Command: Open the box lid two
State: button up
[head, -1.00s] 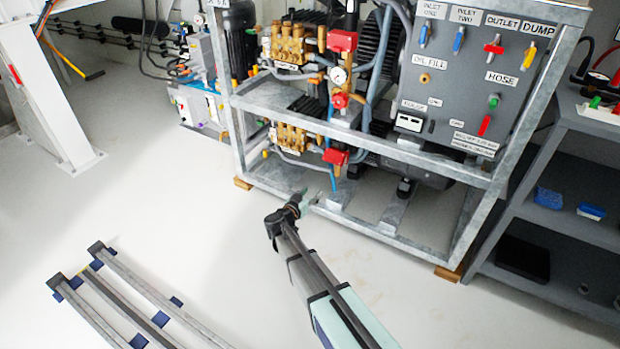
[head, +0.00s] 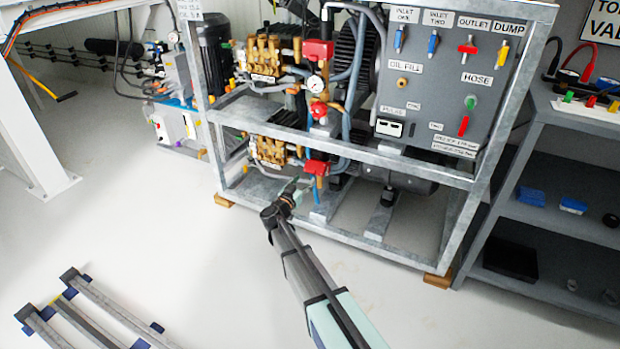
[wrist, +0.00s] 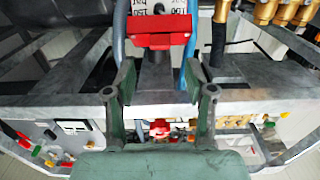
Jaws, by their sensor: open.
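My gripper (head: 290,190) is open and empty, reaching toward the lower front of the pump frame in the head view. In the wrist view its two green fingers (wrist: 159,85) are spread apart. A red box-like part (wrist: 160,32) lies just beyond the fingertips there, with a gap before it. In the head view a lower red box (head: 316,168) sits beside the lower brass pump, close to my gripper, and an upper red box (head: 318,50) sits above it. No label marks lid two, so I cannot tell which part it is.
The galvanised frame (head: 340,150) has a horizontal bar above my gripper. A grey control panel (head: 450,80) stands at its right, and grey shelves (head: 560,220) stand further right. Metal rails (head: 100,310) lie on the floor at lower left. The floor between is clear.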

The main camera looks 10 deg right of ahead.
aim_at(312, 171)
jog(key=b+x, duration=0.1)
jog(key=x, duration=0.4)
jog(key=shift+w+d+b, duration=0.2)
jog(key=shift+w+b, duration=0.1)
jog(key=shift+b, duration=0.1)
grip_shut()
